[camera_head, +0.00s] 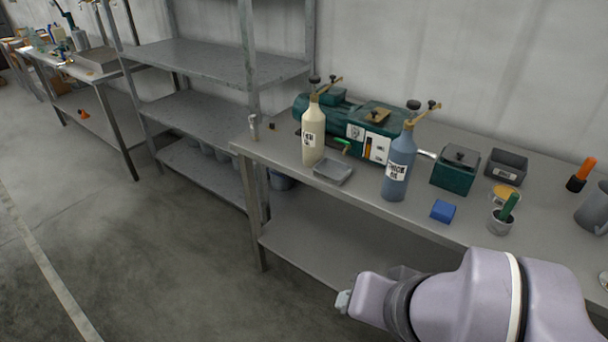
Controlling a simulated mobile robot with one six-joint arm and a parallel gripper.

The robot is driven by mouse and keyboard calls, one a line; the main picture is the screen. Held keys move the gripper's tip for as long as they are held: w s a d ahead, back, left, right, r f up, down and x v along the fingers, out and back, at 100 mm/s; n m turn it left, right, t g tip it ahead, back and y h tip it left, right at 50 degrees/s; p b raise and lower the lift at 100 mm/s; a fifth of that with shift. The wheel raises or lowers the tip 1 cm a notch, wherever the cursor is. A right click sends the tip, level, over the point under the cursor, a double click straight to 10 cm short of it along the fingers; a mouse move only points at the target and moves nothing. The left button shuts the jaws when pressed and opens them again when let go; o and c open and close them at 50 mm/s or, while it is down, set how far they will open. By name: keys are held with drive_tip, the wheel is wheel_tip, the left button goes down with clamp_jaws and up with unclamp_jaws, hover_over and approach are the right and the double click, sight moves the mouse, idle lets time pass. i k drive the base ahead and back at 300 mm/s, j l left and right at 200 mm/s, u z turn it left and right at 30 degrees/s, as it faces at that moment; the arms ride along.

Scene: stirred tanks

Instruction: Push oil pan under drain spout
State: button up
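The oil pan appears to be the shallow grey rectangular tray (333,172) on the front part of the steel bench, between the cream bottle and the blue bottle. A small green-handled valve (342,144) sticks out from the dark green machine (375,118) just behind and above the tray. It looks like the drain spout; its exact outlet is too small to make out. The tray lies in front of it, and I cannot tell whether they overlap. My arm shows at the lower right, in front of the bench and away from the tray. My gripper's fingers are not visible.
A cream bottle (313,135) stands left of the tray and a blue bottle (398,168) right of it. Shelving (205,65) stands left; the floor (120,240) is clear.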

sight(334, 172)
drive_tip(key=i+u, duration=0.45)
drive_tip(key=i, duration=0.2)
drive_tip(key=i+l+u, duration=0.2)
drive_tip(key=i+u, duration=0.3)
drive_tip(key=i, duration=0.1)
